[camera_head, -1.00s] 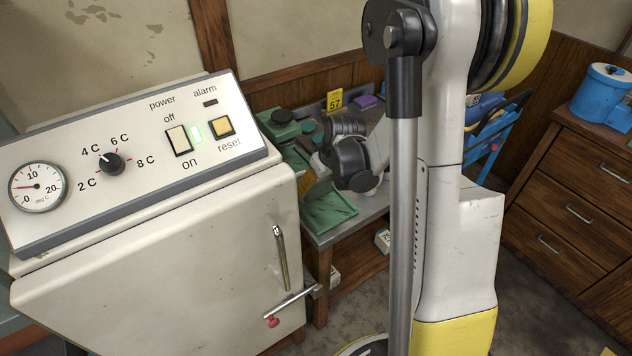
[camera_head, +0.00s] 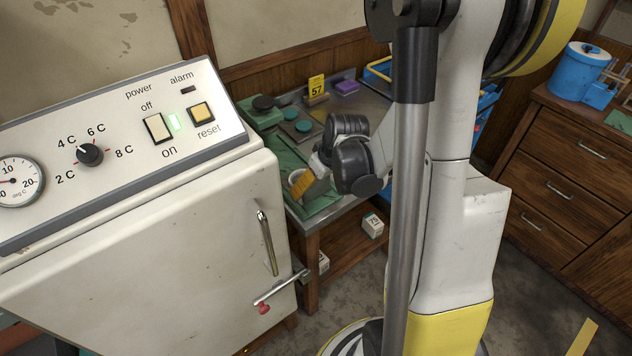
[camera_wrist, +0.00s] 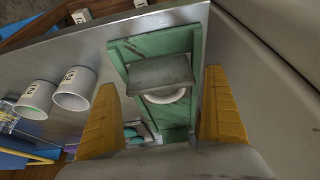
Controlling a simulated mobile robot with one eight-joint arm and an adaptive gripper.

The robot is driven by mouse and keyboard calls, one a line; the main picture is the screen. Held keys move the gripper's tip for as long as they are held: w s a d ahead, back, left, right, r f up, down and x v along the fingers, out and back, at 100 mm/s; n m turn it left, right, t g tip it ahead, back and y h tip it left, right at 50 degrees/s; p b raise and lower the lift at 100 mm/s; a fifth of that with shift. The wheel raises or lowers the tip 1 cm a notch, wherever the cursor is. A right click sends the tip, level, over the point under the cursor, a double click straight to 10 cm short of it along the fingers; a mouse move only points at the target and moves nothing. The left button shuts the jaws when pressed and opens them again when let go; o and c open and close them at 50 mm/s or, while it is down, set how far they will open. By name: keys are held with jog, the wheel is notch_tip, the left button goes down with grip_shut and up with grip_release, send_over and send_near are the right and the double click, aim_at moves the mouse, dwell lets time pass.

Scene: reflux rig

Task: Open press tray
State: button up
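A green press-like frame (camera_wrist: 117,51) lies on the metal bench in the wrist view. A grey plate (camera_wrist: 160,72) crosses it, with a white round rim (camera_wrist: 168,96) partly hidden under the plate. Which part is the tray I cannot tell for sure. My gripper (camera_wrist: 165,90) is open: its two yellow fingers are spread on either side of the frame, with nothing clasped between them. In the head view my gripper (camera_head: 303,188) points down over the green frame (camera_head: 322,203) at the bench's front. Contact cannot be told.
Two white labelled cups (camera_wrist: 72,90) stand left of the frame in the wrist view. A white cabinet (camera_head: 140,250) with a handle stands close on the left. A yellow 57 sign (camera_head: 316,86) and a purple block (camera_head: 347,87) are farther back. Wooden drawers (camera_head: 570,175) stand right.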

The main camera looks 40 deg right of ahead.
jog(key=v, duration=1.2)
dwell(0.4)
